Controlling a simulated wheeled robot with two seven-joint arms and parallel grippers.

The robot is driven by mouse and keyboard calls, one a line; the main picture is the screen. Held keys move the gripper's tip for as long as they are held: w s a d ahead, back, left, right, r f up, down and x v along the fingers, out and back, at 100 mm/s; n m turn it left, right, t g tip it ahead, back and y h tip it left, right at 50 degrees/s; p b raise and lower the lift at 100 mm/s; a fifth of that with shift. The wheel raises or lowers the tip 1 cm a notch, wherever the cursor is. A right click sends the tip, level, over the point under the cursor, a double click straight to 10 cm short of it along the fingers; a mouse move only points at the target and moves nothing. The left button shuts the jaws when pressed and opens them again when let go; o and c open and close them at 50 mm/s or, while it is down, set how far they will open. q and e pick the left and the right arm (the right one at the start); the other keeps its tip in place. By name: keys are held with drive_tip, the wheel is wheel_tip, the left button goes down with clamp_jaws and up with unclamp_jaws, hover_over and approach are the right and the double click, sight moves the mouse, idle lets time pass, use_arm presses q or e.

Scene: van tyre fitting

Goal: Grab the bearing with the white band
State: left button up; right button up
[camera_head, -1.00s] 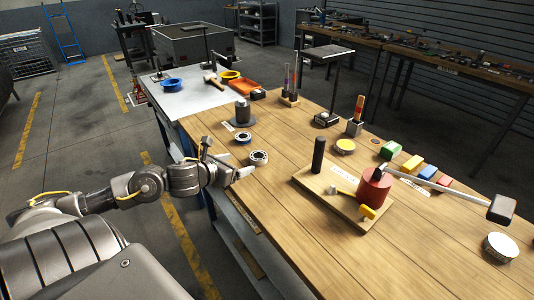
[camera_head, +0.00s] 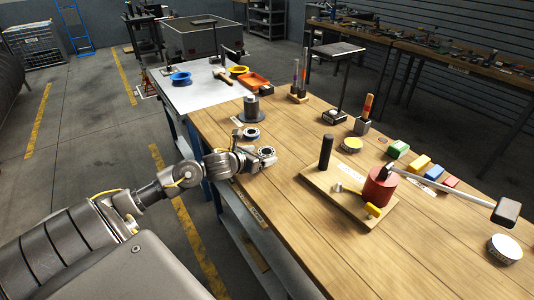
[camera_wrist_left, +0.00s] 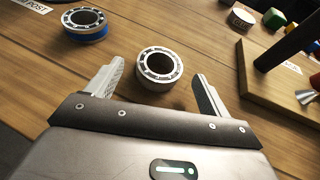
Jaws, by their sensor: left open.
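The bearing with the white band (camera_wrist_left: 158,70) lies flat on the wooden bench, its dark bore facing up. In the left wrist view it sits between the two fingers of my left gripper (camera_wrist_left: 157,75), with visible gaps at both sides. In the head view this bearing (camera_head: 267,153) is at the tips of my left gripper (camera_head: 256,158), which is open and low over the bench edge. A second bearing with a blue band (camera_wrist_left: 85,24) lies to the left, outside the fingers; it also shows in the head view (camera_head: 250,134). My right gripper is not in view.
A dark grey post on a round base (camera_head: 252,109) stands behind the bearings. A wooden board (camera_head: 325,185) with a black post and a red cylinder (camera_head: 380,187) is to the right. Bare bench top (camera_head: 290,235) lies in front of it.

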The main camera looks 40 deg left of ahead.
use_arm(q)
drive_tip(key=shift+x, duration=1.35)
drive_tip(key=c, duration=1.1)
drive_tip(key=shift+c, duration=0.4)
drive_tip(key=shift+r, duration=0.1)
